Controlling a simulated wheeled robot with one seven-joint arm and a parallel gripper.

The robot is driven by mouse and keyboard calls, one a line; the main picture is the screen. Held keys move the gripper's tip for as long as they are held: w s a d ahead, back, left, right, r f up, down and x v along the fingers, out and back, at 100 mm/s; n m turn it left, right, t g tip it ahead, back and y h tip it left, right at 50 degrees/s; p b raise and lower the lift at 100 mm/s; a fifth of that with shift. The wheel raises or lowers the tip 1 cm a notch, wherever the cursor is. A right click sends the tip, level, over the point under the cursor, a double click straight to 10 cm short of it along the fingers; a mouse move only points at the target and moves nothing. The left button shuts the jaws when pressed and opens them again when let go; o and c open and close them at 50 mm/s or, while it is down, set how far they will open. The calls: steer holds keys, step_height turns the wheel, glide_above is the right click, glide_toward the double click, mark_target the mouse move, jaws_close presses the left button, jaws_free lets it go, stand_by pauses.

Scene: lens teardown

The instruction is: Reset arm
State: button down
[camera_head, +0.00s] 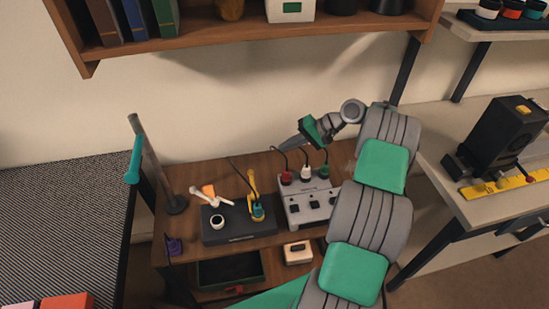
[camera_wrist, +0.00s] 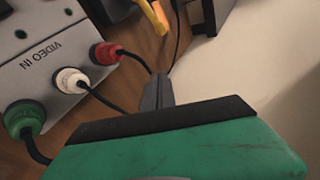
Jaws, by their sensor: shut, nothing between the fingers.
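My gripper (camera_head: 298,141) is raised above the back of the wooden table in the head view, behind the grey video box. Its grey fingers (camera_wrist: 157,92) are together and empty in the wrist view. The grey video box (camera_head: 308,207) stands on the table in front of it. It carries a red plug (camera_wrist: 106,53), a white plug (camera_wrist: 72,80) and a green plug (camera_wrist: 25,119) with black cables, beside the words "VIDEO IN". My arm comes in from the lower right of the head view and covers the table's right side.
A black box (camera_head: 238,229) with small tools stands left of the video box. A post (camera_head: 160,165) with a teal part rises at the table's left. A wooden shelf (camera_head: 200,50) hangs above. A side table (camera_head: 440,150) holds a black device (camera_head: 497,133).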

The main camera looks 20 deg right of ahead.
steer(key=shift+d+r, duration=0.85)
steer(key=shift+d, duration=0.2)
